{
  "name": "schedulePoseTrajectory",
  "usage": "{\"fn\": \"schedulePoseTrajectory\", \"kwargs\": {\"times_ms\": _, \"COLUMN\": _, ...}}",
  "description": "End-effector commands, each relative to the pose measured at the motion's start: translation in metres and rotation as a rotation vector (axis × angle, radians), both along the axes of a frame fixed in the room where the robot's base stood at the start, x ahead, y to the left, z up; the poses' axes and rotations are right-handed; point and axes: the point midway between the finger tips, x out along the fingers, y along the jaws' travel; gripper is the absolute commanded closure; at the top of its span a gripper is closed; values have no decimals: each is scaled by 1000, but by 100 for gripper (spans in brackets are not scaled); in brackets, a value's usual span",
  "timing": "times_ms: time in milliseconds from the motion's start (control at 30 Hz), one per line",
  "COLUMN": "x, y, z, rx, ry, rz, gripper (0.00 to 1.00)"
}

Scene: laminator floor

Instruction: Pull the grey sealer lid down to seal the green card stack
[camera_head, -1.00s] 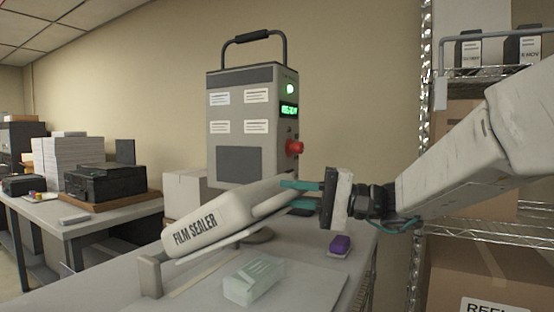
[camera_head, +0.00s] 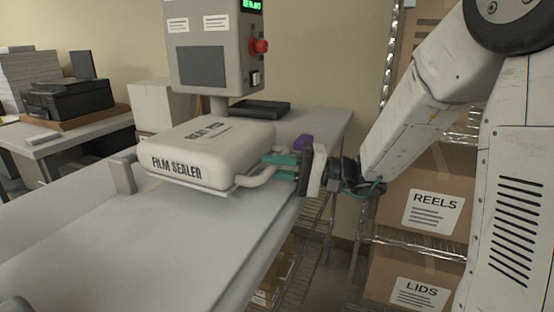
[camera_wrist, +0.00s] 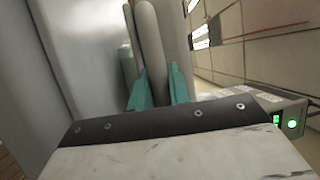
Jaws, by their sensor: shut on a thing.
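The grey sealer lid (camera_head: 205,152), marked FILM SEALER, lies low and nearly level over the bench in the head view. Its handle (camera_head: 252,180) curves out on the right side. My gripper (camera_head: 270,167) has its teal fingers shut on this handle. In the wrist view the pale handle bar (camera_wrist: 150,45) runs between the two teal fingers (camera_wrist: 158,88). The green card stack is not visible now; the lid hides the place under it.
The grey control box (camera_head: 212,45) with a red knob stands behind the lid. The bench front (camera_head: 130,250) is clear. A wire shelf with boxes (camera_head: 432,205) stands at the right.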

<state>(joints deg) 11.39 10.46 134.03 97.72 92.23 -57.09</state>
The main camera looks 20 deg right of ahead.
Motion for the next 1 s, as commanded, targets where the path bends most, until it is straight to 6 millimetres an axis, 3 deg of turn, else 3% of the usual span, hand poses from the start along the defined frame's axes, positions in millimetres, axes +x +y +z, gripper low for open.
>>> {"fn": "schedulePoseTrajectory", "kwargs": {"times_ms": 333, "x": 0, "y": 3, "z": -7, "rx": -7, "ry": 14, "rz": 0, "gripper": 100}}
{"fn": "schedulePoseTrajectory", "kwargs": {"times_ms": 367, "x": 0, "y": 3, "z": -7, "rx": -8, "ry": 14, "rz": 0, "gripper": 76}}
{"fn": "schedulePoseTrajectory", "kwargs": {"times_ms": 400, "x": 0, "y": 3, "z": -7, "rx": -8, "ry": 14, "rz": 1, "gripper": 72}}
{"fn": "schedulePoseTrajectory", "kwargs": {"times_ms": 867, "x": 0, "y": 0, "z": -4, "rx": -6, "ry": 8, "rz": 0, "gripper": 72}}
{"fn": "schedulePoseTrajectory", "kwargs": {"times_ms": 1000, "x": -2, "y": -9, "z": -5, "rx": -5, "ry": 8, "rz": -3, "gripper": 72}}
